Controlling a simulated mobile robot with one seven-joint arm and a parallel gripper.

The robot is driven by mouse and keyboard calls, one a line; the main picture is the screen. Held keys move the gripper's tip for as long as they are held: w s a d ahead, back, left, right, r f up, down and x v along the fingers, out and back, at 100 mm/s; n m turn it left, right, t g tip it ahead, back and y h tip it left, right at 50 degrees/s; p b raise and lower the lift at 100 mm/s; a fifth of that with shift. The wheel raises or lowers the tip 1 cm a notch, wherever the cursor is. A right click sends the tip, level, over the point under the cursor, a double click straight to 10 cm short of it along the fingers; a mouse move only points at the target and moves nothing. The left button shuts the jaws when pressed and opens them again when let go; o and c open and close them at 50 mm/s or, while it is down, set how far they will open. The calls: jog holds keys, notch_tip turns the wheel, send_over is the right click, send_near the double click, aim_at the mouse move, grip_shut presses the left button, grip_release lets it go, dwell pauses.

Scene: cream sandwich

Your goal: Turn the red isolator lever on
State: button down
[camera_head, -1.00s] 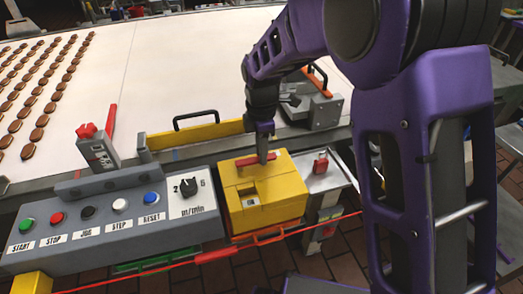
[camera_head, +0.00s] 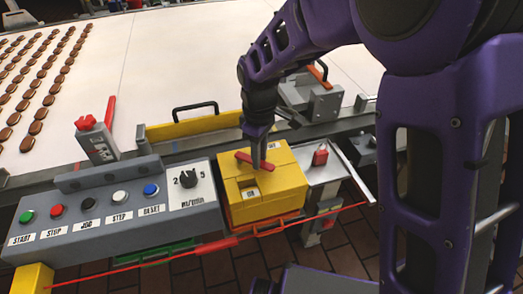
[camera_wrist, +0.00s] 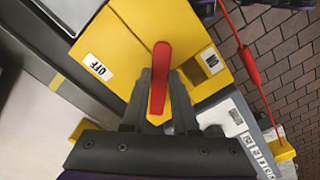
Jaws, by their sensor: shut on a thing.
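The red isolator lever (camera_head: 243,156) sits on top of a yellow box (camera_head: 285,180). My gripper (camera_head: 259,162) points down from above and is shut on the lever. In the wrist view the lever (camera_wrist: 161,62) lies between the two dark fingers (camera_wrist: 160,98), with its rounded end sticking out past them. There the OFF label (camera_wrist: 98,66) is left of the lever and the ON label (camera_wrist: 211,61) is right of it. The lever points between the two labels. In the head view the ON label (camera_head: 250,193) is on the box's near side.
A grey control panel (camera_head: 120,200) with several buttons and a speed knob (camera_head: 188,179) stands left of the box. A small red padlock-like part (camera_head: 320,156) is on its right. A red cord (camera_head: 150,268) runs along the front. The white conveyor (camera_head: 180,60) lies behind.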

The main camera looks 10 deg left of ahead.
jog(key=s+m, duration=0.1)
jog(key=m, duration=0.1)
jog(key=s+a+m, duration=0.1)
jog(key=m, duration=0.1)
jog(key=shift+s, duration=0.1)
jog(key=shift+s+a+m, duration=0.25)
jog(key=shift+a+m, duration=0.05)
jog(key=shift+m, duration=0.55)
jog(key=shift+s+a+m, duration=0.25)
jog(key=shift+a+m, duration=0.05)
jog(key=shift+m, duration=0.5)
jog(key=shift+s+a+m, duration=0.25)
jog(key=shift+a+m, duration=0.05)
jog(key=shift+m, duration=0.55)
jog(key=c, duration=0.7)
grip_release()
notch_tip(320, 180, up, 18)
jog(key=shift+f+p, duration=0.25)
jog(key=shift+p, duration=0.4)
